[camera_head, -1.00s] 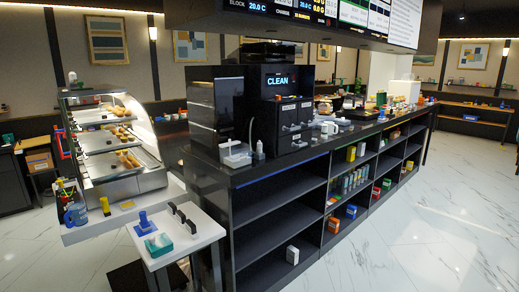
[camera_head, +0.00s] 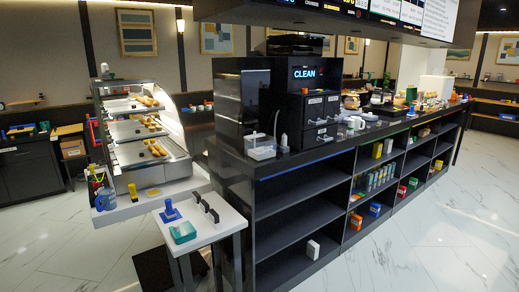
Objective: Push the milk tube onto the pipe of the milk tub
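A small whitish tub (camera_head: 262,153), which looks like the milk tub, stands on the black counter beside the coffee machine. A short upright pipe rises from its top. A thin pale tube (camera_head: 276,122) hangs in front of the machine just right of the tub; I cannot tell whether its end touches the pipe. A small white bottle (camera_head: 284,144) stands right of the tub. My gripper is not in view.
The black coffee machine (camera_head: 241,105) shows "CLEAN" on its screen. The long counter (camera_head: 330,146) has open shelves below. A small white table (camera_head: 205,226) and a glass pastry case (camera_head: 150,140) stand left. Marble floor (camera_head: 400,255) in front is clear.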

